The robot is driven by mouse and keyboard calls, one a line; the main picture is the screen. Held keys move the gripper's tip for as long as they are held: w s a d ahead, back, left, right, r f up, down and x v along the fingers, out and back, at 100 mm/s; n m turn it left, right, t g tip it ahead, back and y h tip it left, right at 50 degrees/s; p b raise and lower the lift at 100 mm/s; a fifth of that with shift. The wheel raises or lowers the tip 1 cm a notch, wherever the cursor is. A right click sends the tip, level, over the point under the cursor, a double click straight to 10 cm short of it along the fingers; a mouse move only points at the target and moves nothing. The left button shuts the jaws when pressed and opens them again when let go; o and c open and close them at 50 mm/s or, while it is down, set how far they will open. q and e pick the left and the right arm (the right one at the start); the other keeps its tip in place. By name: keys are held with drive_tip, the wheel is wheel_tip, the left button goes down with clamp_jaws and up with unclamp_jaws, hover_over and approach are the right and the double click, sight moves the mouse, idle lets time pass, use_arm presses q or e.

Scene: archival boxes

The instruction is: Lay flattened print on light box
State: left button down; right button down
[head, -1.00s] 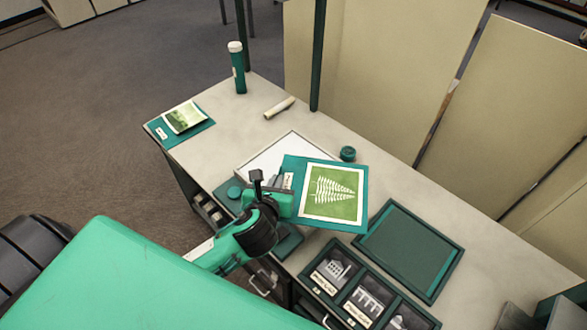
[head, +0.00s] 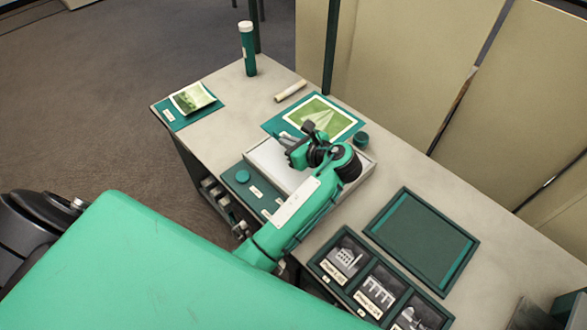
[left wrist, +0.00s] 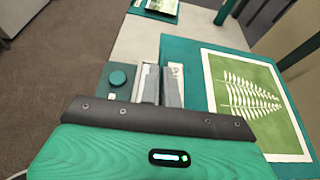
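A green print with a pale fern figure and white border (head: 325,117) lies on a teal board (head: 271,126). The board is above the far side of the light box (head: 268,157), whose white panel is partly hidden by my left arm. My left gripper (head: 297,148) is at the board's near edge. In the left wrist view its fingers (left wrist: 161,82) are close together at the left edge of the board (left wrist: 185,52), by a white label, and appear shut on it. The fern print (left wrist: 247,95) shows flat to their right. My right gripper is out of view.
A teal knob (head: 242,176) sits on the panel before the light box. A green tube (head: 247,48), a rolled paper (head: 291,91), a second print (head: 192,98) and a small round pot (head: 361,139) stand around. An empty teal tray (head: 420,238) and photo boxes (head: 378,290) lie right.

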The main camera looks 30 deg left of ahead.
use_arm(q)
hover_over(289, 179)
wheel_tip(289, 179, down, 10)
drive_tip(key=shift+w+r+p, duration=0.1)
drive_tip(key=shift+r+p, duration=0.05)
drive_tip(key=shift+p, duration=0.2)
drive_tip(key=shift+f, duration=2.3)
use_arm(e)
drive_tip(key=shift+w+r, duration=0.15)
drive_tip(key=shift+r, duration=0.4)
use_arm(q)
drive_tip(key=c, duration=1.6)
unclamp_jaws()
drive_tip(key=shift+f, duration=0.1)
drive_tip(key=shift+c, duration=0.2)
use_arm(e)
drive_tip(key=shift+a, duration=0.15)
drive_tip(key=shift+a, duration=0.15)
